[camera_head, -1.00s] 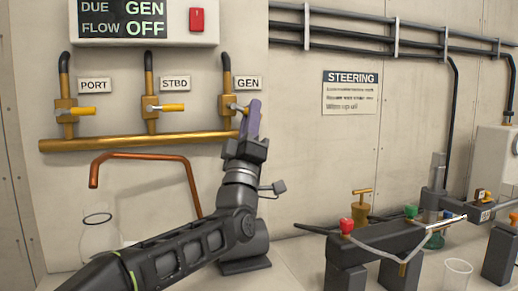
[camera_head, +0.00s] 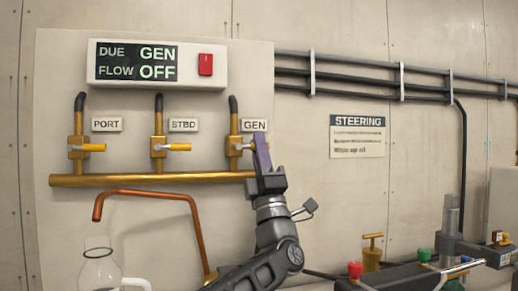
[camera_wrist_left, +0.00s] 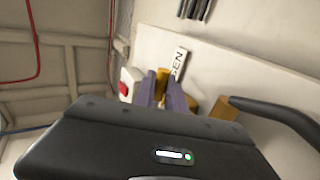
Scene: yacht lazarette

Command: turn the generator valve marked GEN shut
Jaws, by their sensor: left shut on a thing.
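The GEN valve (camera_head: 234,146) is the rightmost of three brass valves on the wall manifold (camera_head: 150,180). Its label (camera_head: 254,125) reads GEN and also shows in the left wrist view (camera_wrist_left: 179,64). My left gripper (camera_head: 262,152) is at this valve, shut on its handle. The fingers hide most of the handle. In the left wrist view, the two purple fingers (camera_wrist_left: 165,96) reach to the brass valve. The PORT handle (camera_head: 94,148) and the STBD handle (camera_head: 180,147) point sideways to the right. My right gripper is not in view.
The panel (camera_head: 157,63) above reads DUE GEN, FLOW OFF, beside a red switch (camera_head: 206,64). A copper pipe (camera_head: 150,193) bends below the manifold over a clear jug (camera_head: 99,270). Steering gear (camera_head: 430,270) stands at the lower right.

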